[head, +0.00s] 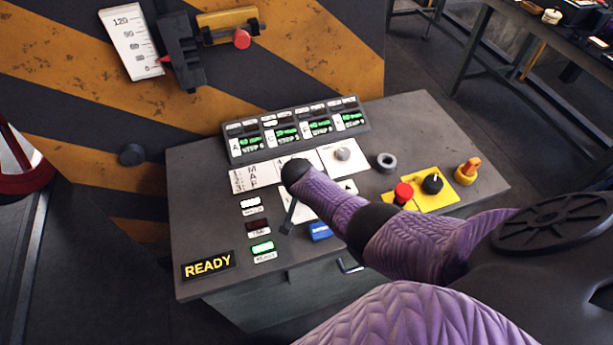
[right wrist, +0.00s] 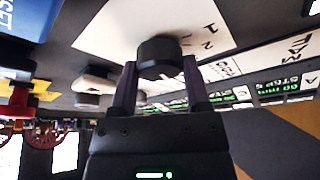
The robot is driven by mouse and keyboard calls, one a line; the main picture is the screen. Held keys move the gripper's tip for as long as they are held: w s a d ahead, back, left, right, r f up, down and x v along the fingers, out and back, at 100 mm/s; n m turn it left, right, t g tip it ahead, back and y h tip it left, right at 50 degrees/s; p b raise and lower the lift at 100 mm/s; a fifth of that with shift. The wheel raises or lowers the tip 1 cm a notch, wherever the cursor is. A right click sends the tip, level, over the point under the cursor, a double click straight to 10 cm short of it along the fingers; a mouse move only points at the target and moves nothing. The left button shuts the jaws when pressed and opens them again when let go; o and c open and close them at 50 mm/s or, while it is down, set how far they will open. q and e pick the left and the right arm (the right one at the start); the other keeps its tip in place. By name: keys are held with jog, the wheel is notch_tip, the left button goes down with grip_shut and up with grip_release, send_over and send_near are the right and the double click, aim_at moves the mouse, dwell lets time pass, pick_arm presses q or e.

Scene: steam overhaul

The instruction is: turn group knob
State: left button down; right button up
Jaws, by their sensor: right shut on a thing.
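The group knob (right wrist: 160,52) is a dark round knob on a white plate (right wrist: 120,25) marked with numbers, seen in the right wrist view. My right gripper (right wrist: 160,66) is shut on it, one finger on each side. In the head view my right arm reaches over the console from the right, and a dark finger (head: 288,217) shows beneath the wrist. The knob itself is hidden there by the gripper and arm. My left gripper is not in view.
The console (head: 205,225) carries a display row (head: 295,130), a grey knob (head: 342,154), a red button (head: 403,192), a black knob (head: 432,184), an orange-yellow switch (head: 468,170) and a blue button (head: 320,231). A sign (head: 208,264) reads READY. A striped wall stands behind.

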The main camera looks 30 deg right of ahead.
jog(key=shift+r, duration=0.1)
dwell(0.3)
jog(key=o, duration=1.3)
jog(key=p+v, duration=0.6)
jog(key=v, duration=0.3)
jog(key=shift+s+a+r+p, duration=0.1)
jog(key=shift+r+p, duration=0.3)
